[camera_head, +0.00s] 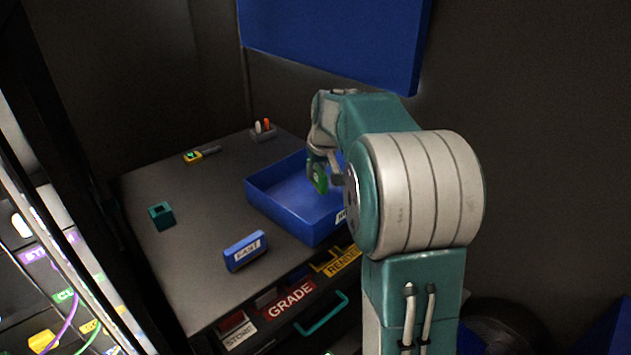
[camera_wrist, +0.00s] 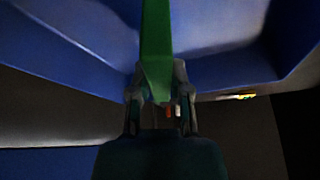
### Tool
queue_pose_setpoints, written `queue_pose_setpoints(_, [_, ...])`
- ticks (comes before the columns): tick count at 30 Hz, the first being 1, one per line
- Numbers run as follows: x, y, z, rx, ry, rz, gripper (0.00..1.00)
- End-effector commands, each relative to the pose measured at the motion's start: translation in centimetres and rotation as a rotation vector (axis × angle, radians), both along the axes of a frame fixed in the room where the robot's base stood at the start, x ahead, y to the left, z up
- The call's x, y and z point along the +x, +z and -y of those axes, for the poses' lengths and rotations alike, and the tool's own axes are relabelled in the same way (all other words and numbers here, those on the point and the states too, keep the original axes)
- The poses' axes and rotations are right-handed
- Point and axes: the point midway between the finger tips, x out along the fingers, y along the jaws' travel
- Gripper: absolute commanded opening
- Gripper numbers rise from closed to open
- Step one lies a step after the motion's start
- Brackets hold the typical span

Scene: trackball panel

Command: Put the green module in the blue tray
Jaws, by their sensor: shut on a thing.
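The green module (camera_head: 320,178) is in my gripper (camera_head: 322,165), over the blue tray (camera_head: 278,206) in the head view. In the wrist view the green module (camera_wrist: 156,45) stands between the two fingers of my gripper (camera_wrist: 157,88), with the blue tray's walls (camera_wrist: 60,60) around it. My gripper is shut on the module. My arm hides the right part of the tray. I cannot tell whether the module touches the tray floor.
A blue block labelled EAST (camera_head: 245,251) and a teal open cube (camera_head: 161,215) stand on the dark table (camera_head: 185,265). A yellow tool (camera_head: 195,156) and a small holder (camera_head: 263,133) lie farther back. A drawer with a teal handle (camera_head: 321,313) is below the front edge.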

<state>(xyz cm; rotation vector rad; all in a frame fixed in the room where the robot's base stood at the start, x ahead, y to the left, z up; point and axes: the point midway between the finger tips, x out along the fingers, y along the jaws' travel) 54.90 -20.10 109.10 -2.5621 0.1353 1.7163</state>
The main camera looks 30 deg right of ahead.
Motion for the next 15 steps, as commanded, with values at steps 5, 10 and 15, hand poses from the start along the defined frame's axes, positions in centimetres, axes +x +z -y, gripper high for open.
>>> queue_pose_setpoints(5, [1.1,-1.4,0.4,0.000,0.000,-0.001,0.00])
queue_pose_setpoints(10, [0.8,-3.9,0.3,0.000,0.001,-0.002,0.00])
queue_pose_setpoints(15, [0.9,-4.1,0.3,-0.002,0.001,0.002,0.00])
